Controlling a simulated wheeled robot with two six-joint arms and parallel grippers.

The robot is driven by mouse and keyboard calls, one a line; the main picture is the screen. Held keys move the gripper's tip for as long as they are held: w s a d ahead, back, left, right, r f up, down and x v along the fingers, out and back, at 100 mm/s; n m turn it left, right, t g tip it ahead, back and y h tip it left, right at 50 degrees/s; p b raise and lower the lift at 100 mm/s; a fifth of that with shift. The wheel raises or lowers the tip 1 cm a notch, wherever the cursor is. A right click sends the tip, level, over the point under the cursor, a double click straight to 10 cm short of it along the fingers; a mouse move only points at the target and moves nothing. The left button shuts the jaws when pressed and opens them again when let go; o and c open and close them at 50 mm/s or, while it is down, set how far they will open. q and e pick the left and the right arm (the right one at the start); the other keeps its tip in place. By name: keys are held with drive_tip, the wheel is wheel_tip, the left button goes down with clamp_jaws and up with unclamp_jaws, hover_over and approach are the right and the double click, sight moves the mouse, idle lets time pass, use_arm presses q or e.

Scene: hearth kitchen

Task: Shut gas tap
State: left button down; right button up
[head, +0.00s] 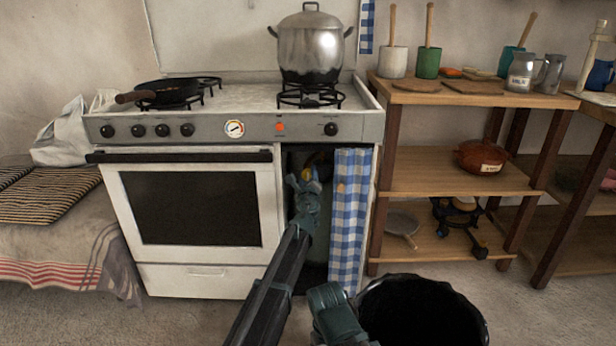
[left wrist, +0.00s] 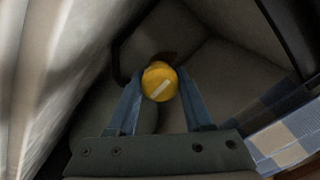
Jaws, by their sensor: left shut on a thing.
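The gas tap is a round yellow knob (left wrist: 160,82) with a pale diagonal bar across its face. A bit of yellow also shows in the head view (head: 319,160), inside the dark compartment at the right of the stove. My left gripper (head: 304,182) reaches into this compartment. In the left wrist view its two blue fingers (left wrist: 160,90) stand on either side of the knob and are shut on it. A grey rounded body, perhaps the gas bottle, lies behind and below the knob in shadow.
A blue-checked curtain (head: 348,215) hangs close to the right of my left gripper. The white oven (head: 200,275) bounds the compartment on the left. A black bin (head: 425,312) stands on the floor in front. Wooden shelves (head: 455,170) stand to the right.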

use_arm(q)
drive_tip(key=shift+s, duration=0.1)
idle(0.4)
drive_tip(key=shift+c, duration=1.5)
unclamp_jaws()
drive_tip(key=s, duration=1.3)
drive_tip(key=shift+s, duration=0.35)
